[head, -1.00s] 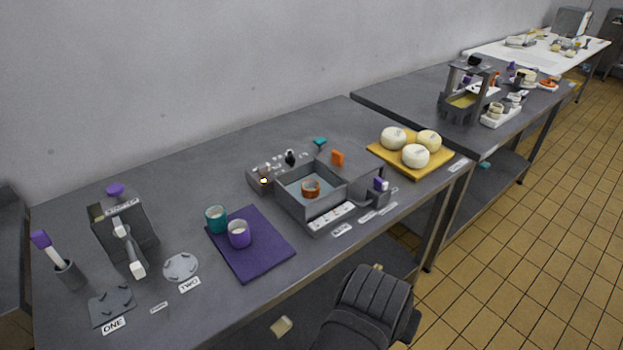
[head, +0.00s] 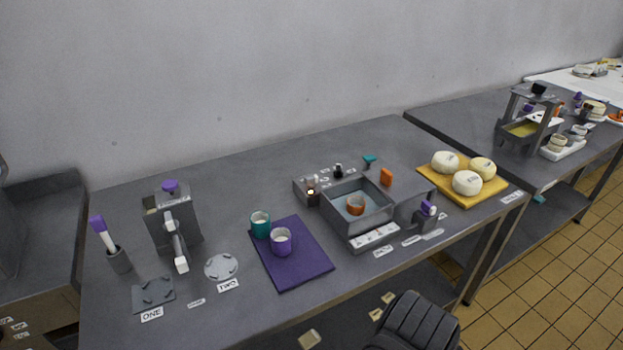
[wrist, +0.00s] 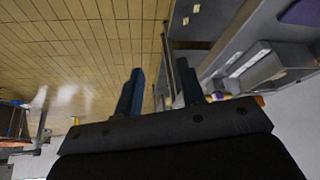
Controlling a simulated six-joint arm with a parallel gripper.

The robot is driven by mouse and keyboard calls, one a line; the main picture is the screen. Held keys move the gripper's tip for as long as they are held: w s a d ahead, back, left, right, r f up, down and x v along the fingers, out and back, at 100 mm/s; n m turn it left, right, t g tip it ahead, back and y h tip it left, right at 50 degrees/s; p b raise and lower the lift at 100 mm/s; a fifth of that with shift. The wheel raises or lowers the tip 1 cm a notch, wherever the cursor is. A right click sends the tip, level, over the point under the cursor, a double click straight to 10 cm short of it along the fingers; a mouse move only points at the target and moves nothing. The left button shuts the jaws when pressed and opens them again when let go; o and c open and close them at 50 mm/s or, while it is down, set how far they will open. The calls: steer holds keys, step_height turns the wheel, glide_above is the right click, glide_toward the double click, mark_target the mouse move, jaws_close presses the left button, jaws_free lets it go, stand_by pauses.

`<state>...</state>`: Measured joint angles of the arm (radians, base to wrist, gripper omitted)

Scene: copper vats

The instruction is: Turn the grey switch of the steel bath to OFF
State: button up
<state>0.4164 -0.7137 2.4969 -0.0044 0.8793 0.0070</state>
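The steel bath (head: 377,222) is an open grey box on the near table, holding water and a small orange-brown ring-shaped item (head: 355,205). A grey control panel (head: 303,186) stands along its back left side, with a black knob (head: 338,171) and a small lit lamp (head: 311,191). I cannot clearly pick out the grey switch or read its setting. My gripper (wrist: 158,85) shows in the wrist view with its two dark fingers apart and nothing between them. It is off the table's front side, away from the bath. The head view does not show its fingers.
A purple mat (head: 300,272) with teal (head: 260,225) and purple (head: 281,242) cups lies left of the bath. A yellow board (head: 440,186) with white rounds lies right. A purple-topped item (head: 428,212) stands at the bath's front right. The table's back strip is mostly clear.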

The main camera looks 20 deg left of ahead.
steer(key=w+d+r+m+t, duration=0.1)
steer(key=w+d+r+m, duration=0.35)
steer(key=w, duration=0.25)
steer(key=w+d+r+m, duration=0.3)
steer(key=w+d+r, duration=0.15)
steer(key=w, duration=0.25)
steer(key=w+a+r+y, duration=0.1)
steer(key=w+a+r, duration=0.15)
steer(key=w, duration=0.45)
steer(key=n+g+h, duration=0.1)
steer(key=n+g, duration=0.2)
glide_above(311, 177)
steer(key=s+d, duration=0.5)
steer(key=a+f+h, duration=0.1)
steer(key=a+f, duration=0.2)
steer(key=a, duration=0.7)
steer(key=x, duration=1.6)
steer(key=shift+w+d+f, duration=0.15)
steer(key=shift+f, duration=0.05)
steer(key=shift+c, duration=0.5)
